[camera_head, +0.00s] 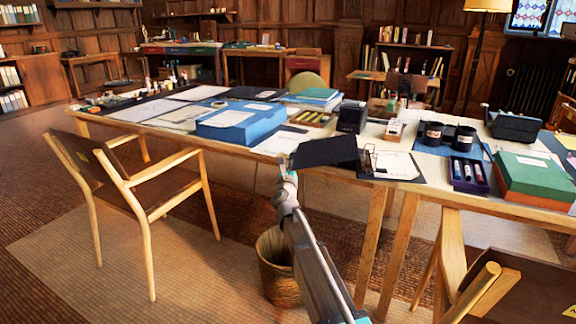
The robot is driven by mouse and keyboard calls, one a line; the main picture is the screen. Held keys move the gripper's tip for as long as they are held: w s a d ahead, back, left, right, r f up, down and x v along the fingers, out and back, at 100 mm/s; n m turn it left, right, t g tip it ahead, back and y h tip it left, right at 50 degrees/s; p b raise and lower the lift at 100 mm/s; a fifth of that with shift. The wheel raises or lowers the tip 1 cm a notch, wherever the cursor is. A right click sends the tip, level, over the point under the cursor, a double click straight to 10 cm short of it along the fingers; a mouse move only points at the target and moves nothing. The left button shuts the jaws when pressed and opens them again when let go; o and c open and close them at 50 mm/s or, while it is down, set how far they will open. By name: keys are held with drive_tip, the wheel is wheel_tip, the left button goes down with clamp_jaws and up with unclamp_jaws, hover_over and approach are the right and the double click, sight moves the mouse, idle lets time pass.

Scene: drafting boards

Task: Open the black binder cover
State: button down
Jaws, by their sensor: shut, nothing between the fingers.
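The black binder lies at the front edge of the long wooden table, with its white pages (396,165) and metal rings showing on the right. Its black cover (326,151) extends to the left of the rings, with its inner or outer face dark and plain. The cover looks slightly raised or overhanging the table edge; I cannot tell its exact angle. My gripper (284,165) is at the left end of the cover, shut and empty. It is small in this view, so I cannot tell whether it touches the cover.
A blue box (240,123) lies left of the cover. A black box (352,117) stands behind it. Dark cups (432,134), a purple tray (468,175) and a green box (535,174) stand to the right. A wooden chair (150,190) and a wicker basket (277,268) are on the floor.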

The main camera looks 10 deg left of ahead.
wheel_tip(320, 180, up, 10)
drive_tip(key=a+m+h+p, duration=0.1)
drive_tip(key=m+p, duration=0.3)
drive_tip(key=p, duration=0.6)
drive_tip(key=shift+a+m, duration=0.2)
drive_tip(key=shift+m, duration=0.1)
drive_tip(key=s+a+f+b, duration=0.1)
drive_tip(key=s+f+b, duration=0.5)
drive_tip(key=s, duration=0.3)
drive_tip(key=shift+s+a+f, duration=0.15)
drive_tip(key=shift+s, duration=0.15)
idle(0.4)
idle(0.3)
